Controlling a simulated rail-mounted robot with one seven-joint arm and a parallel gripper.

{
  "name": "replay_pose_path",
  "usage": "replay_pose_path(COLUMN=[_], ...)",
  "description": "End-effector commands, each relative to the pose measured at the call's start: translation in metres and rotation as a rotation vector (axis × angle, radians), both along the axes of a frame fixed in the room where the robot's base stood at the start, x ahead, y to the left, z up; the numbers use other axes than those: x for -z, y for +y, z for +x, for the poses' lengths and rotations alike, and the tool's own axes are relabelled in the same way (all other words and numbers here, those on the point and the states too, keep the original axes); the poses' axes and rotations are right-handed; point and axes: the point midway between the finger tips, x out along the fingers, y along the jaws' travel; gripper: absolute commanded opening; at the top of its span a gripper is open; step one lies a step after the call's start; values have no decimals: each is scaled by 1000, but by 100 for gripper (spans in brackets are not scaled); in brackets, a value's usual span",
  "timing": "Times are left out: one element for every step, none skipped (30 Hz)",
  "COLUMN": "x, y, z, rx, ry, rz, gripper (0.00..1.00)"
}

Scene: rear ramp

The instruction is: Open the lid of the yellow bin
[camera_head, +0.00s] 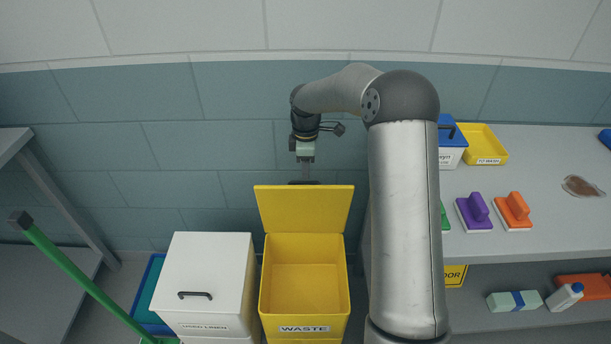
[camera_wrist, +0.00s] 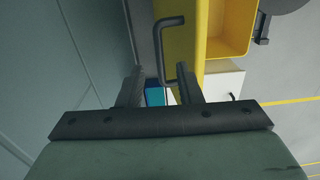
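The yellow bin (camera_head: 305,252), labelled WASTE, stands on the floor near the wall in the head view. Its lid (camera_head: 304,208) is raised, standing steeply at the back, and the bin's inside shows empty. My gripper (camera_head: 305,182) is at the lid's top edge, pointing down from behind. In the wrist view the lid (camera_wrist: 186,40) carries a dark U-shaped handle (camera_wrist: 159,50). The fingers of my gripper (camera_wrist: 160,88) stand apart, with the handle's near end appearing between or just beyond their tips. I cannot tell whether they touch it.
A white bin (camera_head: 212,265) with a shut lid, labelled for linen, stands close at the left. A green pole (camera_head: 85,280) leans at the far left. At the right, a grey bench (camera_head: 545,225) holds purple and orange scrubbers and trays. The tiled wall is close behind.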

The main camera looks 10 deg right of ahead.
Motion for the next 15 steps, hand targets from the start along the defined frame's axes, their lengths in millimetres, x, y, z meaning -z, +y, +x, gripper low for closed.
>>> replay_pose_path(x=[10, 15, 21, 24, 28, 32, 35, 37, 39, 41, 42, 42, 43, 43, 43], y=[0, 0, 0, 0, 0, 0, 0, 0, 0, 0, 0, 0, 0, 0, 0], z=[-1, -1, -1, -1, -1, -1, -1, -1, -1, -1, -1, -1, -1, -1, -1], rx=[0, 0, 0, 0, 0, 1, 1, 1, 1, 1, 0, 0, 0, 0, 0], ry=[4, 3, 3, 2, 1, 1, 1, 2, 1, 1, 0, 0, -1, -1, -1], rz=[0, 0, 0, -1, -1, -1, -1, -1, -1, 0, 0, 0, 0, 0, 0], gripper=[32, 32, 32, 32, 32, 32, 32, 32, 32, 32, 32, 32, 32, 32, 32])
